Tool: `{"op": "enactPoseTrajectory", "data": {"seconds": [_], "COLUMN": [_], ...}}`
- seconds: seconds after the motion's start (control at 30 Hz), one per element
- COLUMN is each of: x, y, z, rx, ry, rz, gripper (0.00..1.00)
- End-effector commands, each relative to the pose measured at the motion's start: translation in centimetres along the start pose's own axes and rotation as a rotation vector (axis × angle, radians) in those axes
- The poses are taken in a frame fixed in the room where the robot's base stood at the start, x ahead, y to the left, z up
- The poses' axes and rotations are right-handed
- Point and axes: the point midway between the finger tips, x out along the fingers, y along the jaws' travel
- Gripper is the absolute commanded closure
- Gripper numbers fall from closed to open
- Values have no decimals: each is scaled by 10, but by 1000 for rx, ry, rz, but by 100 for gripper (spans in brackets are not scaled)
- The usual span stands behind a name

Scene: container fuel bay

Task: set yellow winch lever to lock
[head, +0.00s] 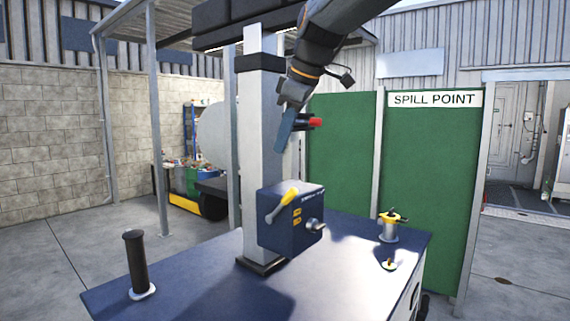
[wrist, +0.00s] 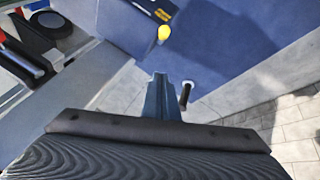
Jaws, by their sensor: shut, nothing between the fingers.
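The yellow winch lever (head: 283,204) is on the front face of a dark blue winch box (head: 306,241) and slants up to the right in the head view. Two small yellow labels sit beside it, too small to read. In the wrist view the lever's yellow end (wrist: 164,33) shows beyond my fingertips, with the box at the top edge. My gripper (head: 281,147) is shut and empty, pointing down above the box and apart from the lever. Its closed fingers (wrist: 160,77) also show in the wrist view.
The box is mounted on a grey post (head: 263,150) on a blue bench (head: 200,290). A black upright handle (head: 135,262) stands at the bench's left. A yellow-topped metal fitting (head: 389,230) stands at the right. A red-tipped dark part (head: 315,122) shows beside my gripper.

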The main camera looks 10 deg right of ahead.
Motion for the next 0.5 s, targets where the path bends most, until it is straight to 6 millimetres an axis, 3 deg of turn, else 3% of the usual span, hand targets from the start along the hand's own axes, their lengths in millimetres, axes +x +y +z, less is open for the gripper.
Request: {"op": "enactPoseTrajectory", "data": {"seconds": [0.5], "x": [92], "y": [1], "z": [3], "rx": [5], "ry": [-4], "rz": [-3], "gripper": [100]}}
